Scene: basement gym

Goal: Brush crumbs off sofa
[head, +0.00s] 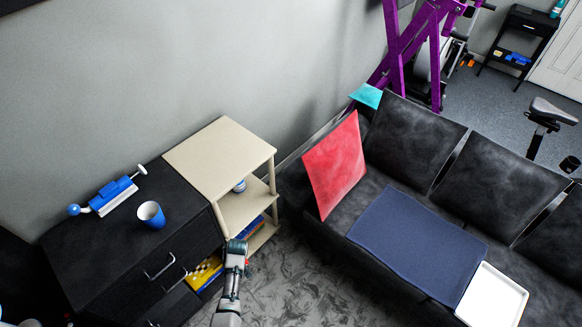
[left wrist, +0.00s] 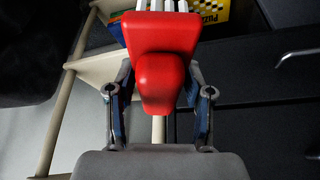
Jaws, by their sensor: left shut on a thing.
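A dark grey sofa (head: 345,240) stands at the right in the head view, with a red cushion (head: 335,165) and a flat blue cloth (head: 415,243) on its seat. A white tray (head: 492,297) lies beside the cloth. I cannot make out crumbs. My left gripper (head: 236,250) is in front of the beige shelf, left of the sofa and apart from it. In the left wrist view, my left gripper (left wrist: 160,95) is shut on a red-handled brush (left wrist: 163,50) with white bristles pointing away. The brush is mostly hidden in the head view. My right gripper is not in view.
A black drawer cabinet (head: 120,240) holds a blue cup (head: 151,214) and a blue-and-white device (head: 110,194). A beige shelf (head: 220,155) stands between cabinet and sofa. Yellow puzzle boxes (head: 204,272) sit low beside it. Patterned carpet (head: 310,285) is clear before the sofa.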

